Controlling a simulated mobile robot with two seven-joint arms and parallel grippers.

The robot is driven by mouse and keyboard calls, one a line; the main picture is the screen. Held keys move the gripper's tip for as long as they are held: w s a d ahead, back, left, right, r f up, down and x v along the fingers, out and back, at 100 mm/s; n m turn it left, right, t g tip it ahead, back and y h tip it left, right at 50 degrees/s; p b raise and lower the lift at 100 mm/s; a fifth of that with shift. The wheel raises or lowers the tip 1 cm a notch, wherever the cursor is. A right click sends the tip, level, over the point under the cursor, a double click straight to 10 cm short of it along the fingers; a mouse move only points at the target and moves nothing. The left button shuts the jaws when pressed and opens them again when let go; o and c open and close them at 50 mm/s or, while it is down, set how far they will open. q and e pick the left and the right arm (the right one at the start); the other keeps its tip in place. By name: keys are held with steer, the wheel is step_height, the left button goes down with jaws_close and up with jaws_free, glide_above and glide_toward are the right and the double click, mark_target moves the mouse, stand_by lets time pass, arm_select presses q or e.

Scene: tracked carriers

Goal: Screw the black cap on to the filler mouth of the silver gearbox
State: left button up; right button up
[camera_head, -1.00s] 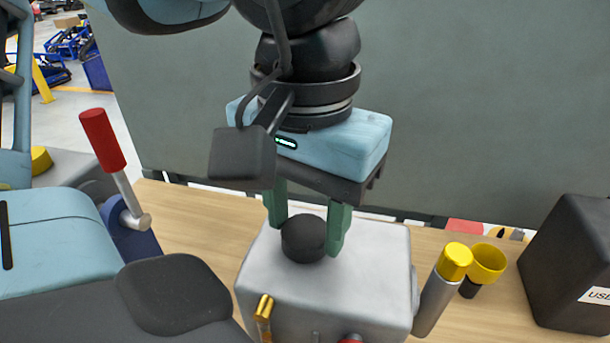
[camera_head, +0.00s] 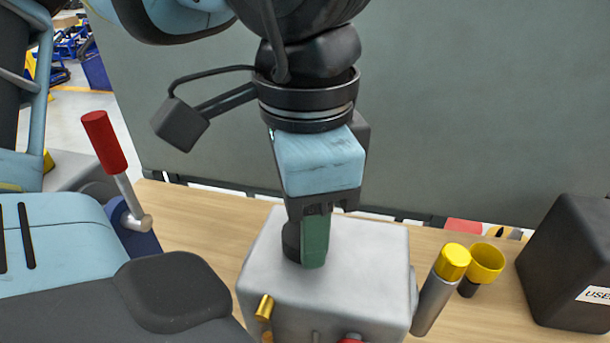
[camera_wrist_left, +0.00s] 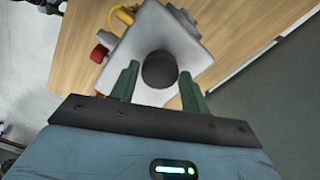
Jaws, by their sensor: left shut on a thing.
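The silver gearbox (camera_head: 375,262) is a grey block on the wooden bench, and it also shows in the left wrist view (camera_wrist_left: 190,50). The round black cap (camera_head: 290,241) sits on its top face, and the wrist view shows it from above (camera_wrist_left: 159,70). My left gripper (camera_head: 305,246) points down from above, its green fingers shut on the cap. In the head view the near finger covers much of the cap. The filler mouth is hidden, so I cannot tell how deep the cap sits. My right gripper is out of view.
A silver cylinder with a yellow end (camera_head: 440,285) stands against the gearbox's right side, with a yellow cup-shaped part (camera_head: 487,262) behind it. A black box (camera_head: 572,262) is at the far right. A red-handled lever (camera_head: 104,141) stands at left. A brass fitting (camera_head: 264,307) is in front.

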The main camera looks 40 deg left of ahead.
arm_select(q)
steer(key=shift+m, duration=0.4)
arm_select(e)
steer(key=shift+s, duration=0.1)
arm_select(q)
steer(key=m, duration=0.5)
steer(key=shift+m+p, duration=0.35)
steer(key=shift+m, duration=0.25)
steer(key=shift+m+p, duration=0.5)
steer(key=shift+p, duration=0.3)
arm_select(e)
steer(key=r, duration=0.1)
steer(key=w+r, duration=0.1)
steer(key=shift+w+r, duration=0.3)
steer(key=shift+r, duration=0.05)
